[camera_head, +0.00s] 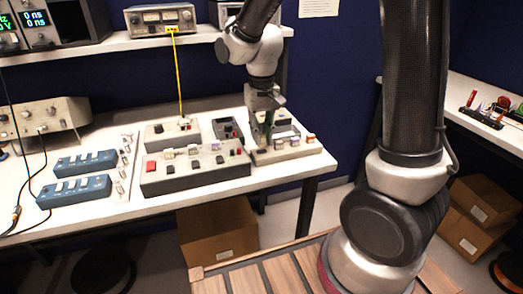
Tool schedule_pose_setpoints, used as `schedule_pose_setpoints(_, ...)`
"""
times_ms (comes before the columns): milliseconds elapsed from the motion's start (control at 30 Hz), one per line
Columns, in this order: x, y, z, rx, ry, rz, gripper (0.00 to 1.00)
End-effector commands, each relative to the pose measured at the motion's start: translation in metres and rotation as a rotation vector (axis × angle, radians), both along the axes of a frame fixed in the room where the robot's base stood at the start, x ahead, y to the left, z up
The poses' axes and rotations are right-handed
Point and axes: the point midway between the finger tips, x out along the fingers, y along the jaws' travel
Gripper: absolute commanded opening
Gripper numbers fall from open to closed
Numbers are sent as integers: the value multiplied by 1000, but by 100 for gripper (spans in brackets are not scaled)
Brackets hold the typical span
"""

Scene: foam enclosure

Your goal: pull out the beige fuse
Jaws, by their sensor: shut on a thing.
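My gripper (264,138) points straight down over the left part of a beige fuse block (290,155) near the right end of the bench. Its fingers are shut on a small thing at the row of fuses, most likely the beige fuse. The fingers hide most of it, so its colour and how deep it sits are too small to tell. Other small fuses stand in the same row to the right, a pale one (294,141) and an orange-brown one (310,138).
A grey panel (195,175) with a red button and dark switches lies just left of the block. A dark box (228,129) and a grey box with a yellow cable (172,132) stand behind. Blue switch boxes (75,190) lie farther left. The bench's right edge is close.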

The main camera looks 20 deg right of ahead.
Motion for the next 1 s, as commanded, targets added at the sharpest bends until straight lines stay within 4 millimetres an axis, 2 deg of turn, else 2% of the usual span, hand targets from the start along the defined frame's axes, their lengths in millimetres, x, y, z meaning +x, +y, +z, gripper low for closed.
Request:
schedule_pose_setpoints(500,0,0,20,0,-1,0,0)
schedule_pose_setpoints(1000,0,0,22,0,0,0,0)
